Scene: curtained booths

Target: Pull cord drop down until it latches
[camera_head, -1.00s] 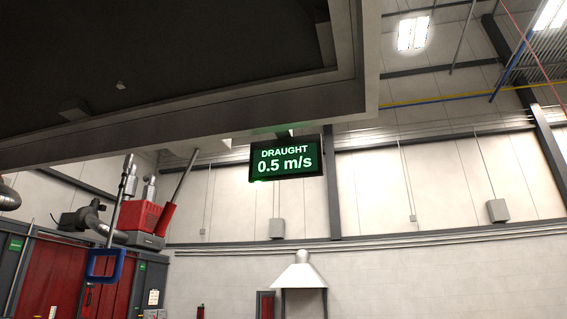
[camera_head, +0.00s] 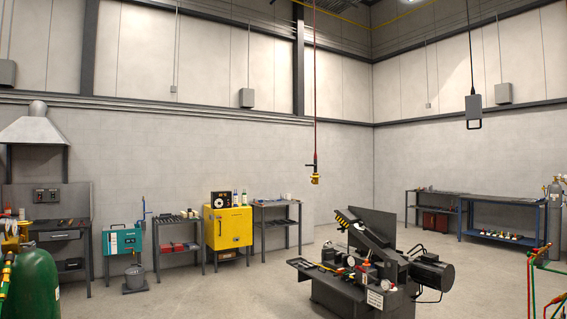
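A dark red cord (camera_head: 314,80) hangs from the ceiling structure in the middle of the head view. A yellow fitting (camera_head: 315,179) is at its lower end, with a small dark piece just above it, well above the floor. Further right, a grey box with a dark loop handle (camera_head: 473,108) hangs on a thin line from above. I cannot tell whether either is latched. Neither of my grippers is in view.
A black machine (camera_head: 365,265) stands on the floor below and right of the cord. A green cylinder (camera_head: 32,285) is at the near left. Benches and a yellow cabinet (camera_head: 228,226) line the wall. Bare floor (camera_head: 215,290) lies left of the machine.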

